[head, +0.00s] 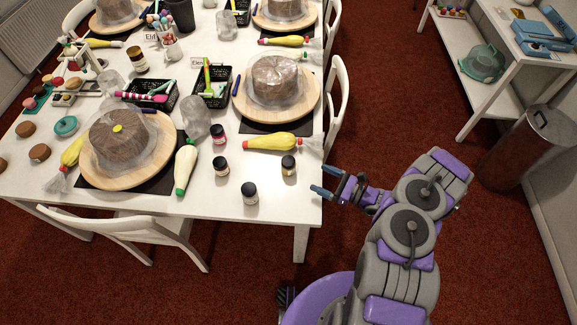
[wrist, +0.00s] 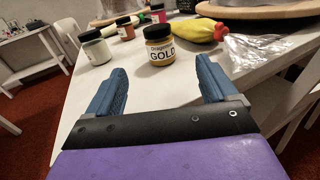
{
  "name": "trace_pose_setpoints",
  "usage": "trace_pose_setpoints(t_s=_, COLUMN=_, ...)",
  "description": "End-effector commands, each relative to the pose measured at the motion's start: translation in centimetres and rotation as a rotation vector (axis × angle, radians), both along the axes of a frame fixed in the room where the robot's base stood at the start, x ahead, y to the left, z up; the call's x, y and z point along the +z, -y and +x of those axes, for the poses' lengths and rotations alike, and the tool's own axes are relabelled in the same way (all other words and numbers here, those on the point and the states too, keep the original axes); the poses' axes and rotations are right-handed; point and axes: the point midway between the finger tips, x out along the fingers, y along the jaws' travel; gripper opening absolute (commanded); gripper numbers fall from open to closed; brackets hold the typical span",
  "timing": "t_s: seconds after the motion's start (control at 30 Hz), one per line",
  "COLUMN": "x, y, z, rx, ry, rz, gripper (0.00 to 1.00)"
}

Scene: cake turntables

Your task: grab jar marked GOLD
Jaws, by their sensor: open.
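The jar marked GOLD (wrist: 160,48) has a dark lid and a pale label with black letters. It stands upright on the white table, and in the head view this jar (head: 289,167) is near the table's right edge. My gripper (wrist: 161,72) is open and empty. In the wrist view the jar appears between the two blue fingers, ahead of them and not touching. In the head view my gripper (head: 321,180) is at the table's right edge, just right of the jar.
A white-labelled jar (wrist: 95,48), an orange jar (wrist: 125,29) and a pink jar (wrist: 158,13) stand behind and left. A yellow piping bag (head: 272,142) with a clear end lies close behind the gold jar. A white chair (head: 338,100) stands at the table's right side.

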Motion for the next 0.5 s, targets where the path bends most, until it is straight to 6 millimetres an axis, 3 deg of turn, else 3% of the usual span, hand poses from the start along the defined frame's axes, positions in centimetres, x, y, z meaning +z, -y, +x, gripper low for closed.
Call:
trace_pose_setpoints(t_s=0.2, x=-0.1, y=-4.3, z=1.9, rx=0.007, ry=0.005, rz=-0.002, gripper=0.86)
trace_pose_setpoints(t_s=0.5, x=-0.1, y=-7.8, z=3.7, rx=0.003, ry=0.002, rz=-0.001, gripper=0.86)
